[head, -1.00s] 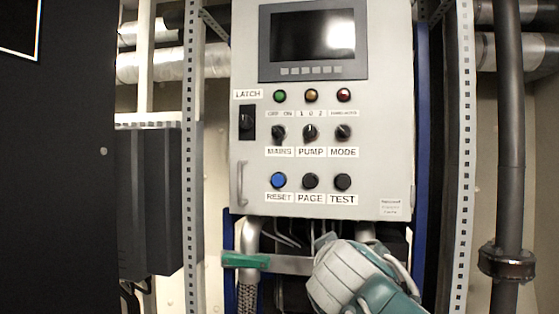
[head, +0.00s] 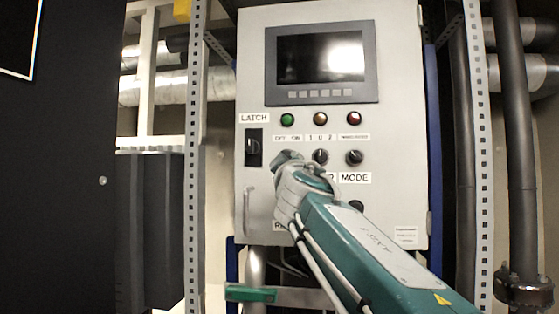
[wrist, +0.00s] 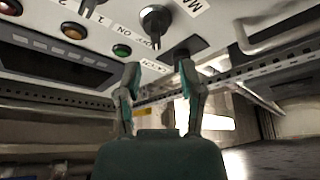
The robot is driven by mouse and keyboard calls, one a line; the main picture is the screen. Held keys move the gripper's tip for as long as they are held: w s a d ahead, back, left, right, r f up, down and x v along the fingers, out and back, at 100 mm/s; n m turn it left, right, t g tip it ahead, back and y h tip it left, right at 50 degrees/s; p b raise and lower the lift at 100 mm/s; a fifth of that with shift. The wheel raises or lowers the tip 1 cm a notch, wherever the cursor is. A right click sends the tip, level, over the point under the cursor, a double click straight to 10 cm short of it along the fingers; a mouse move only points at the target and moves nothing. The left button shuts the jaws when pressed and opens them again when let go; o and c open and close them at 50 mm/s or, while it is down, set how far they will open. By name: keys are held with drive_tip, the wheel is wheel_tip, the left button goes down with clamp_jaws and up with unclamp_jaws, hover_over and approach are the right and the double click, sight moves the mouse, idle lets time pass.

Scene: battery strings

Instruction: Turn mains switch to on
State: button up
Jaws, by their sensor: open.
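The mains switch (wrist: 155,18) is a black rotary knob on the light grey panel (head: 385,205). In the wrist view it sits near the top, with the OFF and ON label below it.
The pump knob (head: 320,157) and mode knob (head: 354,157) are close on the right. The black latch (head: 254,147) is on the left. Green (head: 288,119), amber and red lamps sit above, under a dark screen (head: 321,57). A handle (head: 250,208) sticks out at lower left.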

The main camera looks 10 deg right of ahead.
drive_tip(key=shift+d+x, duration=0.2)
drive_tip(key=shift+x, duration=2.7)
drive_tip(key=shift+s, duration=0.1)
clamp_jaws()
